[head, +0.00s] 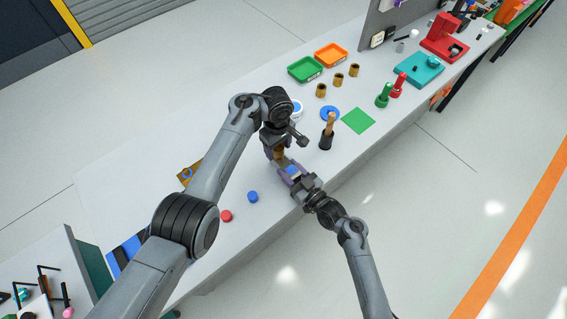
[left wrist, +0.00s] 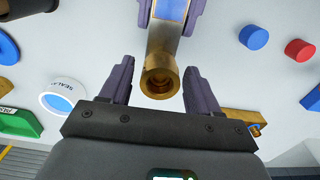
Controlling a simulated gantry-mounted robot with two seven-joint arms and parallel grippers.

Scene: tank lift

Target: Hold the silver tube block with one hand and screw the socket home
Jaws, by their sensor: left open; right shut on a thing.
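The silver tube block (left wrist: 162,38), with a blue face, is held by my right gripper (head: 289,171), whose purple fingers are shut on its sides. The block also shows, partly covered, in the head view (head: 284,162). A brass socket (left wrist: 160,82) with a round hollow end sits at the block's near end in the left wrist view. Whether its thread is engaged cannot be told. My left gripper (left wrist: 160,70) is open, with one purple finger on each side of the socket and visible gaps between. In the head view the left gripper (head: 276,153) hangs over the block's end.
A blue cap (head: 252,197) and a red cap (head: 226,216) lie near the table's front edge. A dark-based bottle (head: 327,137), a green mat (head: 358,121), several brass cylinders (head: 321,90) and a green tray (head: 305,69) stand further right.

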